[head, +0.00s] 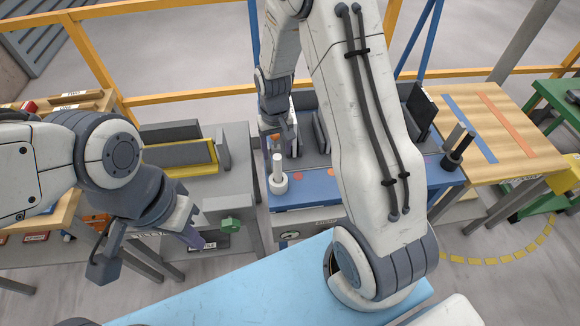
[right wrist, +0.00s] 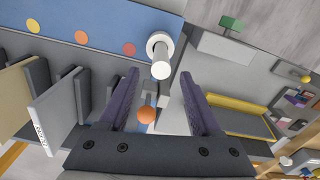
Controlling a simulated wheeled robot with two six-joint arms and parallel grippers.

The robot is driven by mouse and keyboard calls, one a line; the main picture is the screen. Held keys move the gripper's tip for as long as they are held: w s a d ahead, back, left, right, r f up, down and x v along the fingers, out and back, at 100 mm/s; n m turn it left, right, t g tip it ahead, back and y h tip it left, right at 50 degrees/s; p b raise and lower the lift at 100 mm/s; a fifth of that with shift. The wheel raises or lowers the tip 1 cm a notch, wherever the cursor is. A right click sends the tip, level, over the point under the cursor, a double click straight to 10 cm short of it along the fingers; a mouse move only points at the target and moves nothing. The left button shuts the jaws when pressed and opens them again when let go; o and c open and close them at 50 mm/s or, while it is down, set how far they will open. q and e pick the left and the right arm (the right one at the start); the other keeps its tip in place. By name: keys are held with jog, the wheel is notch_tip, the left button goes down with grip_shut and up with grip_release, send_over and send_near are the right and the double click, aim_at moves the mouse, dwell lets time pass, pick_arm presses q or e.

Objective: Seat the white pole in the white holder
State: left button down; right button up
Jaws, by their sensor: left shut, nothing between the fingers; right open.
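The white pole (head: 277,166) stands upright with its lower end inside the round white holder (head: 279,188), on the left end of the blue strip. How deep it sits cannot be told. In the right wrist view the pole (right wrist: 161,68) and holder (right wrist: 153,41) lie just past the fingertips. My right gripper (right wrist: 158,75) is open and empty, with the pole in line with the gap between its purple fingers. In the head view it hangs just behind and above the pole. My left gripper (head: 197,242) is shut and empty at the lower left, apart from the pole.
A black holder with a grey post (head: 457,152) stands at the blue strip's right end. Grey upright panels (head: 320,132) stand behind the strip. A yellow-edged grey tray (head: 185,155) and a green block (head: 231,224) are to the left. A wooden table (head: 510,150) is at right.

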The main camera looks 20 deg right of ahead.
aim_at(277, 170)
notch_tip(277, 170, down, 4)
jog(key=shift+f+p, duration=0.2)
jog(key=shift+p, duration=0.15)
jog(key=f+p, duration=0.1)
jog(key=f, duration=0.1)
jog(key=f+p, duration=0.1)
jog(key=f, duration=0.1)
jog(key=shift+s+a+f, duration=0.15)
jog(key=shift+s+f, duration=0.05)
jog(key=shift+f, duration=0.45)
grip_shut()
